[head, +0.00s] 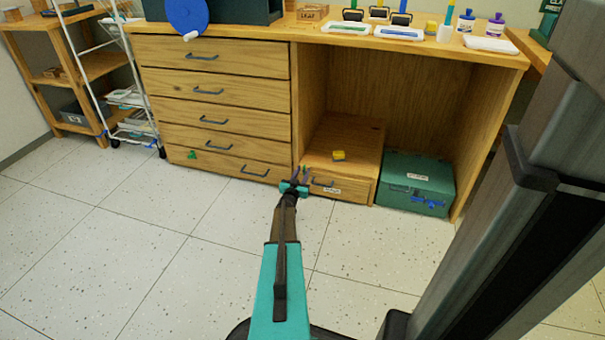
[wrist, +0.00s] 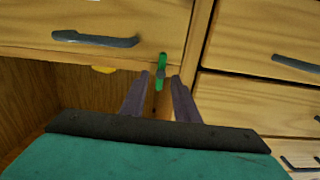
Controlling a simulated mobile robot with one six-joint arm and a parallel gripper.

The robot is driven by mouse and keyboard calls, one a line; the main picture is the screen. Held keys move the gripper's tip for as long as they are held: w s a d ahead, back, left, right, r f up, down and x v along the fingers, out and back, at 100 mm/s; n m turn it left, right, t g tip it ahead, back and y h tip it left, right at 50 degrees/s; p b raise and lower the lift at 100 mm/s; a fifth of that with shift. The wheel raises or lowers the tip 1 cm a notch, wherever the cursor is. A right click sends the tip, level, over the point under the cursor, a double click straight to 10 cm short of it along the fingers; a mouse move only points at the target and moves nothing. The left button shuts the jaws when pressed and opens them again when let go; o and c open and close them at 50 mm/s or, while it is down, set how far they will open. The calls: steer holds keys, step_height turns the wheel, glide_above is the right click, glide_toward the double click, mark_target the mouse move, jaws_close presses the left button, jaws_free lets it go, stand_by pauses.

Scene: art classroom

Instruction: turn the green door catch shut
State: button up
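The green door catch (wrist: 162,59) shows in the wrist view as a small upright bar with a grey middle. It sits at the edge of the wooden front (wrist: 40,22), beside the upright divider. My gripper (wrist: 160,77) is open, with its two dark fingers on either side of the catch's lower part and a small gap visible on each side. In the head view my gripper (head: 301,174) reaches low to the left end of the small labelled wooden unit (head: 352,189); the catch is hard to make out there.
A stack of drawers (head: 215,95) stands left of my gripper. A yellow block (head: 338,155) lies on the small unit, and a green box (head: 417,178) with a blue latch stands to its right. A small green object (head: 192,155) shows at the bottom drawer. The floor (head: 130,240) in front is clear.

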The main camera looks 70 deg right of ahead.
steer(key=shift+a, duration=0.1)
steer(key=a+p, duration=0.4)
steer(key=a, duration=0.9)
steer(key=shift+s+a, duration=0.3)
steer(key=shift+s, duration=0.1)
